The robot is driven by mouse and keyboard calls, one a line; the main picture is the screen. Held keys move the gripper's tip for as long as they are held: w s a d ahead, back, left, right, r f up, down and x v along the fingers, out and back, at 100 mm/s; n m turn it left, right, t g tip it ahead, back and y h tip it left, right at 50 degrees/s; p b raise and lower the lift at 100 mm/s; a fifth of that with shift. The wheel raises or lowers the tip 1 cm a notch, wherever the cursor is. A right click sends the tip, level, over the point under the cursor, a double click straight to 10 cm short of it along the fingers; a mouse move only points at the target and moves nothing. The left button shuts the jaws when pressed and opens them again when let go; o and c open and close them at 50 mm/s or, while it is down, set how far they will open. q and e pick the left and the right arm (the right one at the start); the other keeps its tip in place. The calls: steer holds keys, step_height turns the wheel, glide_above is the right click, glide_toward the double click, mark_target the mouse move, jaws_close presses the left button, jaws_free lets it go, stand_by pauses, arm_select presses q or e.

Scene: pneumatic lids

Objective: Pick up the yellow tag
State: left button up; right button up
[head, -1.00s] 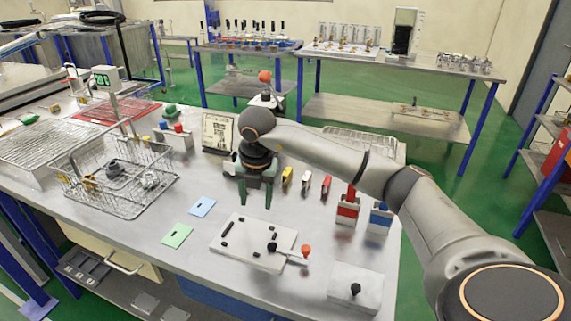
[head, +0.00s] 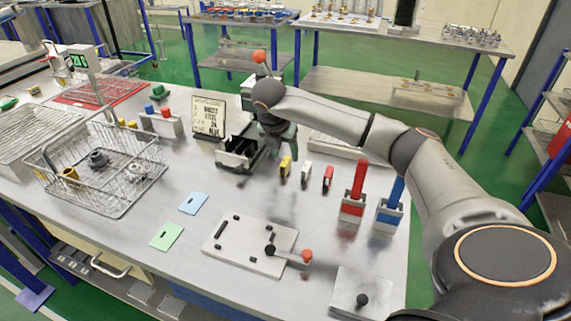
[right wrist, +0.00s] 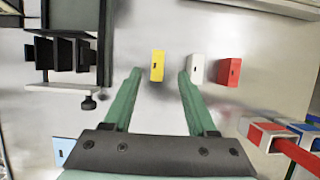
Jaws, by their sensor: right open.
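The yellow tag (head: 285,166) stands on the steel table at the left end of a row with a white tag (head: 306,172) and a red tag (head: 327,178). My right gripper (head: 278,146) is just behind and above the yellow tag in the head view. In the right wrist view, its two green fingers (right wrist: 160,74) are apart and empty. The yellow tag (right wrist: 157,65) shows in the gap between the fingertips, with the white tag (right wrist: 195,69) just right of the right fingertip. Contact cannot be told. My left gripper is out of view.
A black box (head: 237,152) stands close left of the gripper, with a framed sign (head: 208,117) behind. Red (head: 352,207) and blue (head: 389,215) holders stand right. A white plate with a lever (head: 248,246) lies in front. A wire basket (head: 100,170) is left.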

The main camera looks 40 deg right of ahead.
mark_target(285, 161)
steer(key=shift+p+x, duration=0.5)
steer(key=shift+x, duration=2.3)
steer(key=shift+w+a, duration=0.1)
steer(key=shift+w, duration=0.05)
steer(key=shift+c, duration=0.4)
steer(key=shift+r, duration=0.1)
jaws_close()
